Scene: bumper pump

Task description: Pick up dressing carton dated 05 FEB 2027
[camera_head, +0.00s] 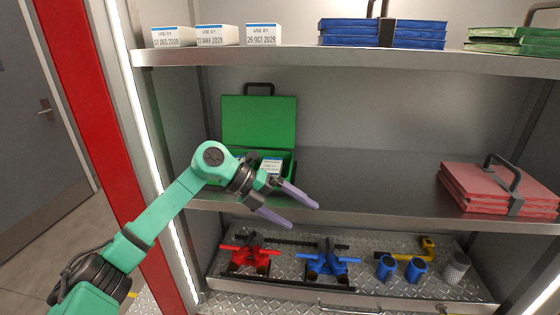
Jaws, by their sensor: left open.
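Three white dressing cartons with blue bands stand on the upper shelf. The left carton (172,37) appears to read 07 DEC 2028, the middle one (217,35) 11 MAR 2028 and the right one (263,35) 26 OCT 2028. Another white carton (271,165) sits in the open green case (258,122) on the middle shelf; its date is too small to read. My left gripper (303,214) is open and empty, in front of the middle shelf edge, below and right of the case. My arm and gripper hide part of the case. My right gripper is not in view.
Blue folded packs (382,42) and green ones (512,48) lie on the upper shelf. Red packs (490,188) lie on the middle shelf at right; its centre is clear. Red (250,258) and blue (329,262) fittings stand on the tray below.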

